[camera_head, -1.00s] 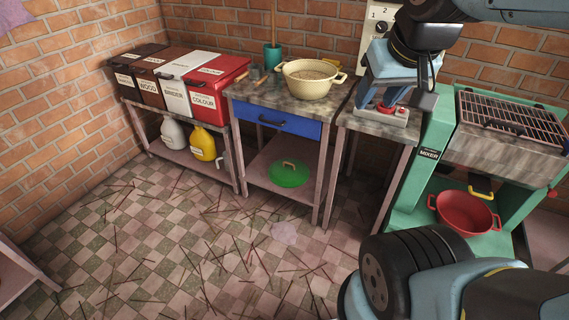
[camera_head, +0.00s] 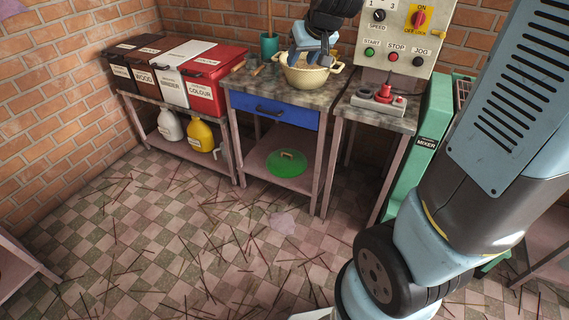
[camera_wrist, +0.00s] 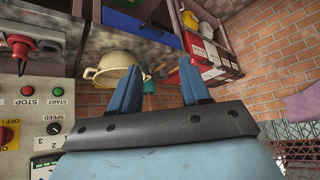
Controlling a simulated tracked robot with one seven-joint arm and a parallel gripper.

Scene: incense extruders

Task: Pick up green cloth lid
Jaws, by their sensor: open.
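The green lid (camera_head: 287,163) lies on the lower shelf of the table with the blue drawer, low in the middle of the head view. It has a small handle on top. I cannot make out the lid clearly in the wrist view. My gripper (camera_head: 310,52) is high above it, over the cream pot on the tabletop. In the wrist view my gripper (camera_wrist: 160,84) has its two blue fingers spread apart with nothing between them. The cream pot (camera_wrist: 112,72) shows beyond the left finger.
The cream pot (camera_head: 306,76) stands on the table above the blue drawer (camera_head: 274,109). A control panel (camera_head: 403,32) and a red-knobbed switch box (camera_head: 379,100) are to the right. Labelled bins (camera_head: 203,86) and a yellow jug (camera_head: 201,135) are left. Thin sticks litter the open floor.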

